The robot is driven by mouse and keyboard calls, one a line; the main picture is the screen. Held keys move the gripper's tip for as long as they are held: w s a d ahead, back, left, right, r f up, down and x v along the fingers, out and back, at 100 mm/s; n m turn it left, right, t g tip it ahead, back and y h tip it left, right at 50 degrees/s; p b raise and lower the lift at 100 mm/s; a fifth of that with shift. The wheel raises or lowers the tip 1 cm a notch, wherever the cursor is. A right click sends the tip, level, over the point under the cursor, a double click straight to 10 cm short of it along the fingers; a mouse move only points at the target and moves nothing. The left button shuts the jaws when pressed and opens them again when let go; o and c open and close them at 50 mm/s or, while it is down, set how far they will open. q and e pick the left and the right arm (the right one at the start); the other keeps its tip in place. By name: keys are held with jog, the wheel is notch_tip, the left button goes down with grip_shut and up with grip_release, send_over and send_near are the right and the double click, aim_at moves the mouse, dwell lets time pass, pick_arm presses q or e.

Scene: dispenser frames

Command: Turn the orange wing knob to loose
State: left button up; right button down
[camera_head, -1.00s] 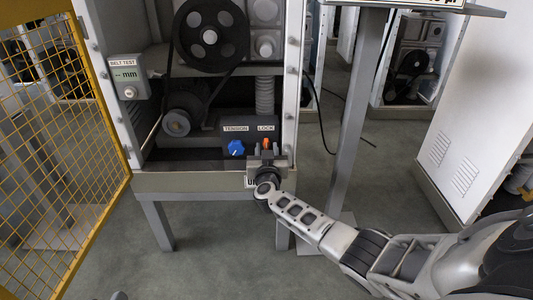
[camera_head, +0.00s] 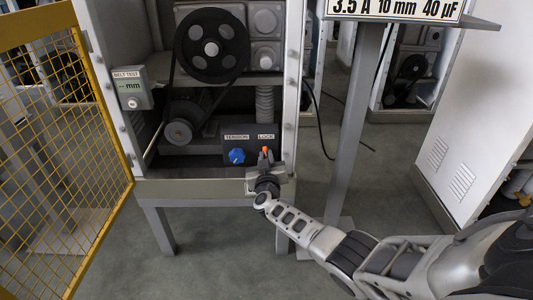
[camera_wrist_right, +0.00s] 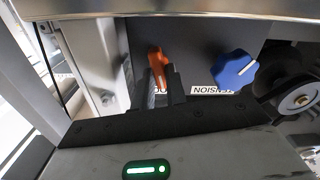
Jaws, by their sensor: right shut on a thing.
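The orange wing knob (camera_head: 265,150) sits under the LOCK label on a dark panel low in the open machine. In the right wrist view the orange knob (camera_wrist_right: 156,63) shows at the fingertips, partly hidden by them. My right gripper (camera_head: 264,160) is shut on it, reaching in from the front. In the wrist view the dark fingers (camera_wrist_right: 162,82) stand on its two sides. The LOCK label (camera_head: 266,136) is above the knob and mostly covered in the wrist view. My left gripper is not in view.
A blue knob (camera_head: 237,156) under the TENSION label is close to the left of the orange one. A belt and pulleys (camera_head: 211,40) are above. A yellow mesh door (camera_head: 62,140) stands open at left. A grey post (camera_head: 352,120) carrying a sign (camera_head: 395,9) is at right.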

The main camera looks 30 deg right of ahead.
jog(key=n+p, duration=0.1)
jog(key=n, duration=0.1)
jog(key=shift+a+n, duration=0.1)
jog(key=shift+n, duration=0.3)
jog(key=shift+n+p, duration=0.4)
jog(key=n, duration=0.2)
jog(key=shift+f+n+p, duration=0.1)
jog(key=shift+n+p, duration=0.2)
jog(key=shift+n, duration=0.1)
jog(key=n, duration=0.3)
jog(key=shift+a+f+n, duration=0.1)
jog(key=shift+f+n, duration=0.05)
jog(key=shift+n, duration=1.35)
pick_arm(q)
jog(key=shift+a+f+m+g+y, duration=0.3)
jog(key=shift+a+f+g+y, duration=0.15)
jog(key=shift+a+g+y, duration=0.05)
pick_arm(e)
jog(key=shift+w+f+n, duration=0.1)
jog(key=shift+n, duration=1.3)
jog(key=c, duration=1.4)
grip_release()
jog(key=shift+c, duration=0.2)
